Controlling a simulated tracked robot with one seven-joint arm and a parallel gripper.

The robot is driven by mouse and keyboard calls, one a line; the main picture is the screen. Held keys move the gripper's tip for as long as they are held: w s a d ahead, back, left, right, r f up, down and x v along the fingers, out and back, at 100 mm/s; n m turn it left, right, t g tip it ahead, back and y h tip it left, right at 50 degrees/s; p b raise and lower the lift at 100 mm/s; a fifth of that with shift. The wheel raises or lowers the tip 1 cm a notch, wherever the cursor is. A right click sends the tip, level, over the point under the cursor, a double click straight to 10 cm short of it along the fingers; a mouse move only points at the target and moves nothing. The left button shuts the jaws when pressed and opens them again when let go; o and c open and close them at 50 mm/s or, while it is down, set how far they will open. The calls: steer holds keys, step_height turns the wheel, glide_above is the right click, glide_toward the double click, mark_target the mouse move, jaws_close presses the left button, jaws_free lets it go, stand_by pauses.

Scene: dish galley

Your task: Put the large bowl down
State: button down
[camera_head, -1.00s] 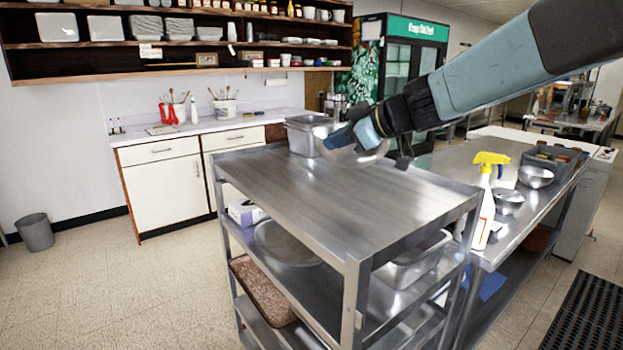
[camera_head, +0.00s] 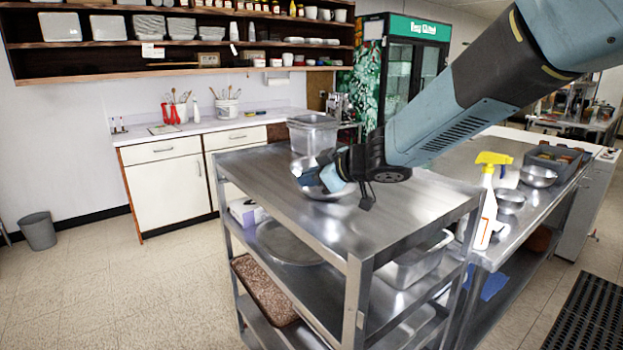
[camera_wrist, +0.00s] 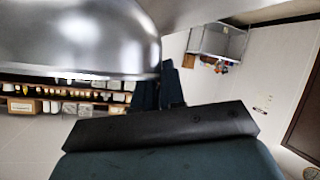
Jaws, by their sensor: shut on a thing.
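The large bowl (camera_head: 330,189) is shiny metal and is at my gripper (camera_head: 322,178), over the back part of the steel cart's top (camera_head: 330,215). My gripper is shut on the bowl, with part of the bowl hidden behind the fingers. In the wrist view the bowl (camera_wrist: 85,35) fills the upper left, and the dark fingers (camera_wrist: 158,85) meet its edge. The bowl is low, close to the cart top; I cannot tell whether it touches.
A metal container (camera_head: 313,135) stands on the cart just behind the bowl. The front and left of the cart top are clear. A spray bottle (camera_head: 488,200) and small metal bowls (camera_head: 538,176) stand on the counter at the right.

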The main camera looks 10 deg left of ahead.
steer(key=c, duration=1.2)
jaws_free()
steer(key=shift+s+d, duration=0.1)
steer(key=shift+d, duration=0.05)
steer(key=v, duration=1.1)
steer(key=shift+d+r, duration=0.25)
steer(key=shift+d, duration=0.05)
steer(key=w+d+r+m+t+h, duration=0.15)
steer(key=d+m+t+h, duration=0.35)
steer(key=d, duration=0.6)
steer(key=d+r+m+t+h, duration=0.25)
steer(key=d+m+h, duration=0.3)
steer(key=d, duration=0.65)
steer(key=s+d+f+m+g+h, duration=0.3)
steer(key=s+d+f+m+g, duration=0.15)
steer(key=s+d, duration=0.35)
steer(key=s+a+f+m+g+y, duration=0.1)
steer(key=s+f+g+y, duration=0.1)
steer(key=s, duration=0.9)
steer(key=shift+f+m+g, duration=0.4)
steer(key=shift+f+g, duration=0.3)
steer(key=shift+f, duration=0.25)
